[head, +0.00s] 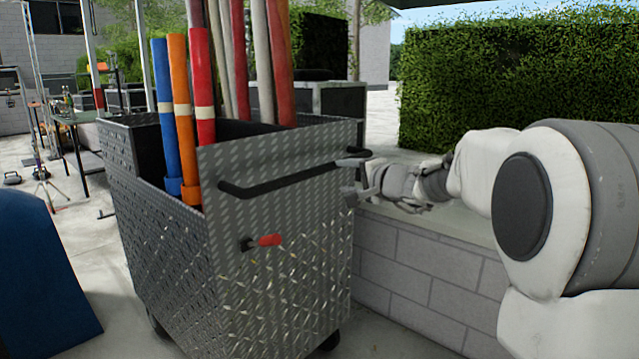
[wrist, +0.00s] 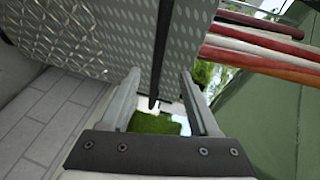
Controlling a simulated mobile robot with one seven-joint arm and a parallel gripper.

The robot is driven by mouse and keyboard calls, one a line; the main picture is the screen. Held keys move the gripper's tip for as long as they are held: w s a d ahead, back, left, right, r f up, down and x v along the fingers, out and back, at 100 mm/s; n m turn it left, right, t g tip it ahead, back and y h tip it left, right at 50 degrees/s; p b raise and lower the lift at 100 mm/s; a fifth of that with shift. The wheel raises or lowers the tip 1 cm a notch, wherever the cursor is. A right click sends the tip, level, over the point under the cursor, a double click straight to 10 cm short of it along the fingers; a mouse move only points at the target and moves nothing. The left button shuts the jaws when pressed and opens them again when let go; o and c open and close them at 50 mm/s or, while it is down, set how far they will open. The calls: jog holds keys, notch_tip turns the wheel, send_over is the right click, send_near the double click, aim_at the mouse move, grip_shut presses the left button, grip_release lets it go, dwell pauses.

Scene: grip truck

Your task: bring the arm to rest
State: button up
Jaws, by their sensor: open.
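My gripper (head: 352,176) is at the end of my arm, which reaches in from the right in the head view. It is by the right end of the black push handle (head: 290,180) on the metal cart (head: 285,225). In the wrist view my gripper (wrist: 165,105) has its two fingers spread apart. Part of the black handle (wrist: 160,60) shows in the space between the fingers in that picture. I cannot tell whether a finger touches the handle. Nothing is held.
The diamond-plate cart holds blue (head: 163,110), orange (head: 181,105) and red (head: 201,90) tubes. A red-gripped lever (head: 268,240) sticks out of its front. A low block wall (head: 425,270) runs under my arm. A hedge (head: 520,75) stands behind, and a blue object (head: 35,270) at left.

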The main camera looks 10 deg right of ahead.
jog(key=s+a+f+n+g+y, duration=0.1)
jog(key=s+a+n+g, duration=0.3)
jog(key=s, duration=0.5)
jog(key=s+a+f+n+g, duration=0.1)
jog(key=s+a+n, duration=0.3)
jog(key=s, duration=0.5)
jog(key=s+d+f+n+g+h, duration=0.25)
jog(key=s+f, duration=0.25)
jog(key=s, duration=0.6)
jog(key=s+d+f+n+g+h, duration=0.15)
jog(key=s+d+f+h, duration=0.35)
jog(key=s, duration=0.6)
notch_tip(320, 180, up, 25)
jog(key=s+p, duration=0.1)
jog(key=p, duration=2.5)
jog(key=shift+a+r+y, duration=0.15)
jog(key=shift+a+y, duration=0.2)
jog(key=shift+y, duration=0.1)
